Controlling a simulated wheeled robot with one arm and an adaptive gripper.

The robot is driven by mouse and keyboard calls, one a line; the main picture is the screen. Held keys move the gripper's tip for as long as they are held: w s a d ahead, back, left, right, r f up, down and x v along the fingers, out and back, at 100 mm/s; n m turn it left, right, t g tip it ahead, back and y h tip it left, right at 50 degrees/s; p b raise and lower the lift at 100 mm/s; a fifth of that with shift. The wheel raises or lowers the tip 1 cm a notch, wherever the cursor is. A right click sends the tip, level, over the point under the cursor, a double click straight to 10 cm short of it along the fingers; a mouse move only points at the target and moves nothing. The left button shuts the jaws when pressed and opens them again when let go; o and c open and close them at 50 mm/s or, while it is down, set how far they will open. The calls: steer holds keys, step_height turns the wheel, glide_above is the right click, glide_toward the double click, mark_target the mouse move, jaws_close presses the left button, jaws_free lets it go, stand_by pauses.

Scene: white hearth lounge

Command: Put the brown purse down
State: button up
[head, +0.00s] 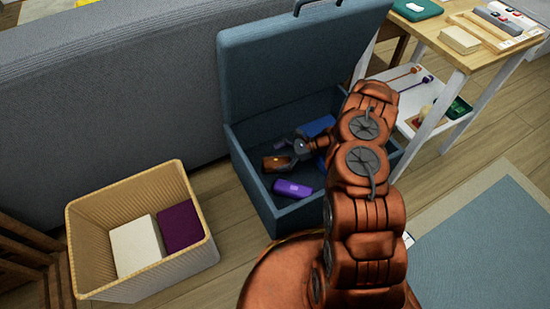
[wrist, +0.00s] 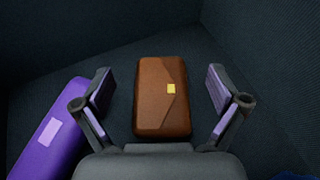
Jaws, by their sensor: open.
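The brown purse (wrist: 162,98), with a small yellow clasp, lies on the floor of the open blue storage box (head: 282,221). It also shows in the head view (head: 277,163), at the left inside the box. My gripper (wrist: 160,92) is open, with one finger on each side of the purse and a gap on both sides. In the head view my gripper (head: 291,155) reaches down into the box, and my arm hides the box's right part.
A purple case (head: 292,188) lies in the box left of the gripper in the wrist view, and a blue item (head: 318,127) lies behind. The raised lid (head: 290,60) stands at the back. A wicker basket (head: 200,247) stands left; a wooden table (head: 455,55) stands right.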

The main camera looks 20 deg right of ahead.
steer(key=p+v, duration=0.2)
steer(key=v, duration=0.8)
steer(key=shift+d+p, duration=0.2)
steer(key=shift+p, duration=0.1)
steer(key=shift+r, duration=0.1)
